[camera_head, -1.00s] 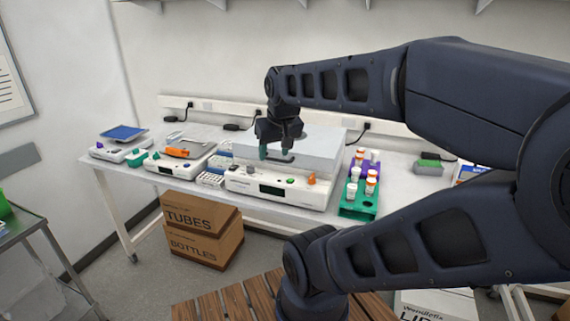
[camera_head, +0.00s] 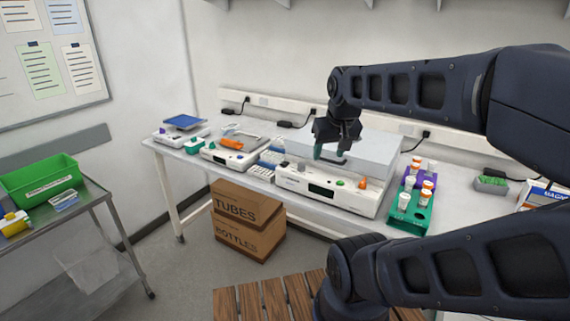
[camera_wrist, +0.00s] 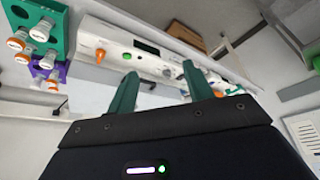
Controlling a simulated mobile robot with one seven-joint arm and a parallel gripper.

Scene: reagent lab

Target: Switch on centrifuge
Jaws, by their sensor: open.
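The centrifuge (camera_head: 330,189) appears to be the white bench machine with a broad pale grey lid (camera_head: 375,151), which looks closed. Its front panel has a dark display (camera_head: 321,190), a green button (camera_head: 340,183) and an orange knob (camera_head: 362,183). My gripper (camera_head: 331,154) is over the front of the lid, above and behind the panel; contact cannot be told. In the wrist view, the green fingers of my gripper (camera_wrist: 159,78) are apart with nothing held. Beyond them show the orange knob (camera_wrist: 100,55), green button (camera_wrist: 127,56) and display (camera_wrist: 146,47).
A green and purple tube rack (camera_head: 412,222) with capped bottles stands close right of the centrifuge. White tube racks (camera_head: 262,171) and another instrument (camera_head: 229,157) are on its left. Cardboard boxes (camera_head: 247,207) are under the bench. A metal cart (camera_head: 88,209) with a green bin stands left.

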